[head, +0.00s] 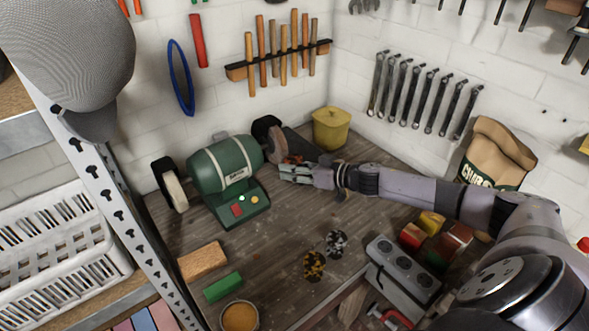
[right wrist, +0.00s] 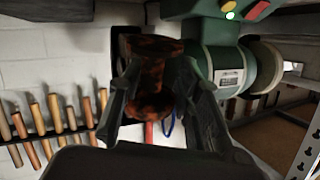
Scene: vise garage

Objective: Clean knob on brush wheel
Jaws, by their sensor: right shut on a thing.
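A green bench grinder (head: 222,168) stands on the wooden bench, with a pale wheel (head: 175,190) on its left end. Its right end has a black guard (head: 264,128); the brush wheel there is mostly hidden. My right gripper (head: 285,170) is at this end, shut on a rust-mottled knob (right wrist: 157,72), which shows between the fingers in the right wrist view. I cannot tell whether the knob touches the wheel. Two more mottled knobs lie on the bench, one yellow and black (head: 314,265), one grey and black (head: 336,242). My left gripper is out of view.
A yellow bin (head: 331,128) stands in the back corner. A wooden block (head: 202,262), a green block (head: 222,287) and a round tub (head: 239,316) lie at the front left.

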